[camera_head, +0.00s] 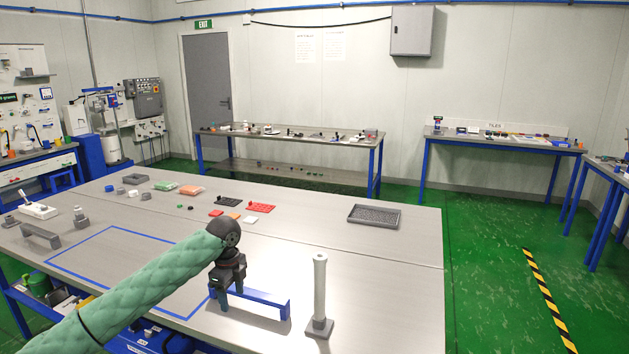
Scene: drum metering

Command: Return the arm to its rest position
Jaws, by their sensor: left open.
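My left arm (150,291) in its green padded sleeve reaches in from the bottom left over the grey table (385,265). My left gripper (228,300) points down at the table's front part, beside the left end of a blue bracket (262,299). Its fingers are dark and small, and I cannot tell whether they touch the bracket. The gripper is open. My right arm and right gripper do not show.
A white post on a grey base (319,297) stands right of the bracket. A dark grey tray (374,216) and several small coloured parts lie farther back.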

